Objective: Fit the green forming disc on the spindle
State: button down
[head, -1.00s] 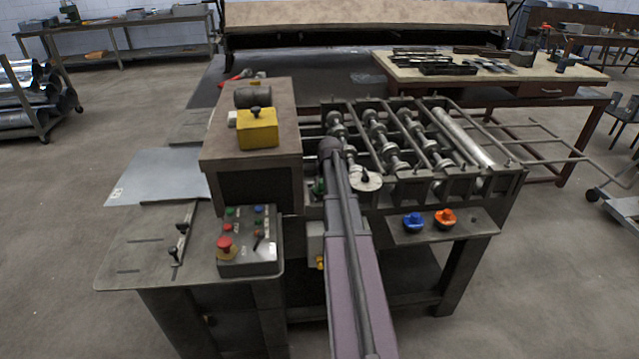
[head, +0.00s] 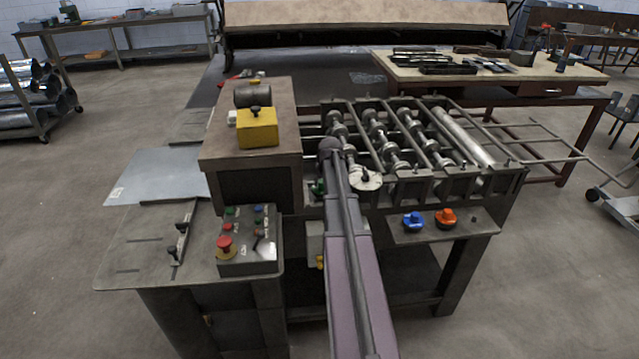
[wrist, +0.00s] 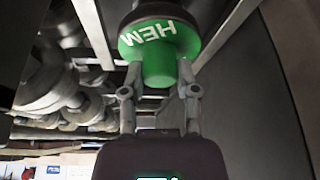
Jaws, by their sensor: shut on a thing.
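The green forming disc (wrist: 160,45), marked HEM, is in the upper middle of the wrist view. My gripper (wrist: 159,76) is shut on its narrower green hub, one finger on each side. A grey round part (wrist: 152,8), probably the spindle end, shows right behind the disc in line with it. The disc hides where they meet, so I cannot tell whether it is around the spindle or only in front of it. In the head view a small patch of the green disc (head: 318,187) shows left of my arm, which hides my gripper.
The roller machine's frame (head: 430,183) and shafts stand close on the right of my arm. A shelf (head: 450,232) below holds a blue disc (head: 413,222) and an orange disc (head: 446,218). A control box (head: 248,262) and a yellow block (head: 257,128) stand on the left.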

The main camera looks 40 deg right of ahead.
jog(key=shift+f+b, duration=0.4)
jog(key=shift+f, duration=0.05)
dwell(0.4)
jog(key=shift+c, duration=1.4)
grip_release()
jog(key=shift+o, duration=1.4)
jog(key=shift+s, duration=0.1)
